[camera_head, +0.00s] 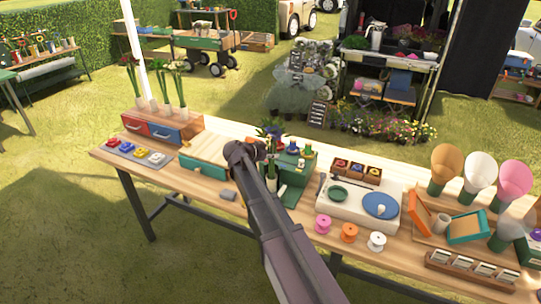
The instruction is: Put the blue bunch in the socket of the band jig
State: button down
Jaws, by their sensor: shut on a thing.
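My arm reaches from the bottom centre over the table, and my gripper (271,152) is at its far end, small and partly hidden by my wrist. It is shut on a thin upright bunch with dark blue and green tops (270,130), which looks like the blue bunch. Its lower end is hidden. I cannot tell for sure whether this block is the band jig, and no socket shows clearly.
Left are a wooden stand (188,123) with tall stems, a dark tray (139,153) of coloured pieces and a green-sided box (203,178). Right are a white board (345,207), several spools (349,233) and paper cones (480,170). The table's left front corner is clear.

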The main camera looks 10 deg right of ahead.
jog(key=shift+f, duration=0.15)
jog(key=shift+c, duration=2.3)
grip_release()
jog(key=shift+r, duration=0.25)
jog(key=shift+s+a+r+p, duration=0.1)
jog(key=shift+a+r+p, duration=0.05)
jog(key=shift+p, duration=0.15)
jog(key=p+v, duration=0.5)
jog(key=v, duration=0.6)
jog(key=shift+s+a, duration=0.2)
